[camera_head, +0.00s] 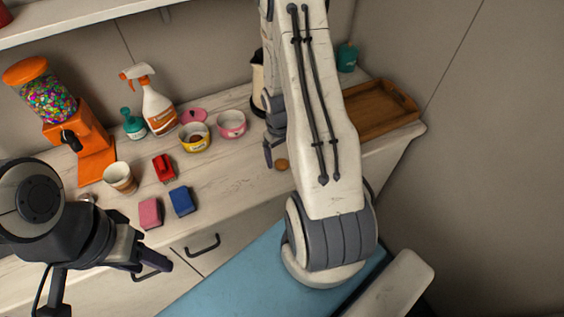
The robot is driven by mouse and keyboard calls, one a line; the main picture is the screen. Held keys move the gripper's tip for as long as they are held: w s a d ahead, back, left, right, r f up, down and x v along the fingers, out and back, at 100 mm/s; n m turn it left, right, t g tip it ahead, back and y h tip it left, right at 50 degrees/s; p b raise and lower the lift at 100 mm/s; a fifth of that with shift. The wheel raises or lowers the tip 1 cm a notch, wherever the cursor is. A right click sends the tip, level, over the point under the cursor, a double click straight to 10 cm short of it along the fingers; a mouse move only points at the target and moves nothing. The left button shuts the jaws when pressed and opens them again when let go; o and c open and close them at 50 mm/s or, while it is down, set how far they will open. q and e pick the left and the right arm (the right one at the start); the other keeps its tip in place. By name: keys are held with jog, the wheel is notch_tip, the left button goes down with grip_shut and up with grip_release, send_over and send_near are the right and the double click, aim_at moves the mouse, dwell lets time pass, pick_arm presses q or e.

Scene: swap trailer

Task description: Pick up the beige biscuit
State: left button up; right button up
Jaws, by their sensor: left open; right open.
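A small round tan-brown biscuit (282,164) lies flat on the light wooden counter, near its front edge. My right gripper (273,155) is open and low over the counter, just left of the biscuit. One dark finger shows there; the rest of the gripper is hidden behind my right arm. I cannot tell whether it touches the biscuit. My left gripper (110,280) is open and empty at the lower left, in front of the counter and far from the biscuit.
On the counter (235,180) stand an orange candy dispenser (90,138), a spray bottle (158,110), a yellow bowl (194,138), a pink bowl (231,124), a cup (120,178), and red, blue (182,201) and pink (150,213) blocks. A wooden tray (378,112) is at right.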

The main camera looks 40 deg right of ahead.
notch_tip(320, 180, down, 2)
jog(key=shift+f, duration=0.25)
jog(key=c, duration=1.4)
jog(key=shift+r, duration=0.2)
